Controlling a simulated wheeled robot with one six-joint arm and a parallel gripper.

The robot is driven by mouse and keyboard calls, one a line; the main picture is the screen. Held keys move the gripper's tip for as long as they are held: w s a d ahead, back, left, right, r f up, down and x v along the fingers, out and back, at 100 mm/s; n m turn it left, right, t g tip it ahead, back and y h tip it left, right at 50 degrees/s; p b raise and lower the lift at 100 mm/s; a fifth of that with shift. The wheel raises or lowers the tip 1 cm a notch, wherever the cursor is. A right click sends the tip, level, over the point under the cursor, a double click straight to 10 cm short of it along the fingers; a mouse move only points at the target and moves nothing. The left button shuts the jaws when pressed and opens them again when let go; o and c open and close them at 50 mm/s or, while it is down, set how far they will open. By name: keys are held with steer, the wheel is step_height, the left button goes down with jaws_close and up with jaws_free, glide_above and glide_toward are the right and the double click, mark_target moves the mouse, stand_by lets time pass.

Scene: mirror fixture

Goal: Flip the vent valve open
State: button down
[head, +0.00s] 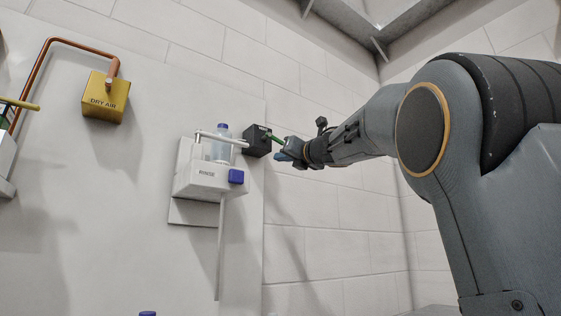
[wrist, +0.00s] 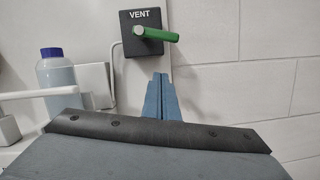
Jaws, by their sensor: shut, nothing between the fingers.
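The vent valve is a dark box (wrist: 140,22) marked VENT on the wall, with a green lever (wrist: 157,34) that points to the right in the wrist view. In the head view the vent box (head: 257,140) sits just right of the rinse unit, and its green lever (head: 275,139) reaches toward my gripper. My gripper (wrist: 160,78) is shut and empty, its blue fingertips below the lever in the wrist view. In the head view the gripper (head: 283,156) is close to the lever's end; I cannot tell whether they touch.
The white RINSE unit (head: 207,184) with a clear, blue-capped bottle (wrist: 56,75) is left of the valve. A yellow DRY AIR box (head: 105,98) with a copper pipe hangs farther left. The brick wall (wrist: 245,90) right of the valve is clear.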

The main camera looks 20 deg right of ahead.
steer(key=b+v, duration=0.1)
steer(key=v, duration=0.7)
steer(key=shift+s+b, duration=0.3)
steer(key=shift+b, duration=0.1)
steer(key=shift+r, duration=0.15)
